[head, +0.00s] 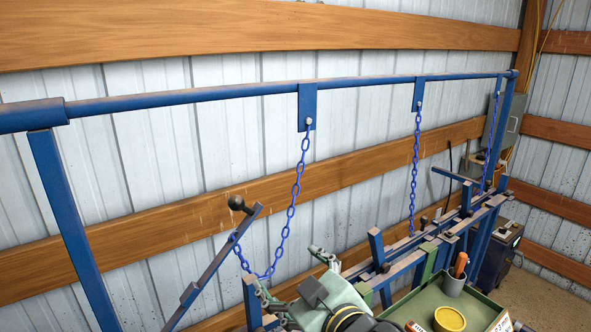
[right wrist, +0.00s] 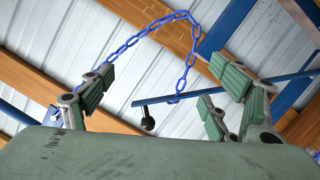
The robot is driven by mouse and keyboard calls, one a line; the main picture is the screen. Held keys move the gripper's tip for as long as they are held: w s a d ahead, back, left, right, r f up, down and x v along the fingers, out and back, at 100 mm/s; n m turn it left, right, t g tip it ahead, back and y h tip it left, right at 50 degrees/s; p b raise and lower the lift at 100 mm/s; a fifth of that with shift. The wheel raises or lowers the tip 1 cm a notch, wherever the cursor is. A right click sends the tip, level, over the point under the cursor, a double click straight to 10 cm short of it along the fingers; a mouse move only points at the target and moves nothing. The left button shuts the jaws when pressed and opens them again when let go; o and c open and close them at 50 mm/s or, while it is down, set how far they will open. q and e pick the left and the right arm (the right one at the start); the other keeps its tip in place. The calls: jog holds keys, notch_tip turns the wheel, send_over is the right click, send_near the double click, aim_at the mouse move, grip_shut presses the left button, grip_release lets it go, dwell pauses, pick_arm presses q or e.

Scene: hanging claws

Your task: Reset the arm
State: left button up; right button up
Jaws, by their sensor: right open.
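My right gripper (head: 291,277) is open at the bottom centre of the head view, with its green padded fingers spread apart. In the right wrist view the gripper (right wrist: 160,92) shows its fingers wide apart with nothing between the pads. A blue chain (head: 292,207) hangs from a bracket on the blue overhead bar, loops down behind the gripper and rises to a tilted blue lever arm (head: 214,266) with a dark ball knob (head: 236,202). The chain (right wrist: 139,36) and the knob (right wrist: 147,121) also show beyond the fingers. I cannot see my left gripper.
Two more blue chains (head: 414,170) hang further right over a blue frame (head: 401,266). A green tray (head: 482,309) holds a yellow round container (head: 449,319) and a grey cup (head: 453,285) at lower right. A corrugated wall with wooden beams (head: 150,222) stands behind.

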jog(key=s+d+f+m+g+h, duration=0.25)
jog(key=s+d+f, duration=0.3)
jog(key=f, duration=0.45)
jog(key=s+d+f+m+g+h, duration=0.2)
jog(key=s+d+f+m, duration=0.25)
jog(key=d+f, duration=0.4)
jog(key=s+d+f+m+g+h, duration=0.1)
jog(key=s+d+f+g, duration=0.25)
jog(key=s+f, duration=0.4)
jog(key=s+d+f+m+g+h, duration=0.2)
jog(key=s+d+f, duration=0.25)
jog(key=s, duration=0.65)
notch_tip(320, 180, down, 33)
jog(key=s+g+b, duration=0.1)
jog(key=b, duration=0.7)
jog(key=s+d+f+b, duration=0.1)
jog(key=s+f+b, duration=0.2)
jog(key=s+f, duration=0.5)
jog(key=s+d+f+n+g+b, duration=0.1)
jog(key=s+d+f+b, duration=0.1)
jog(key=s+f, duration=0.7)
notch_tip(320, 180, down, 6)
jog(key=shift+d+f+b, duration=0.15)
jog(key=shift+d+b, duration=0.1)
jog(key=shift+b, duration=0.5)
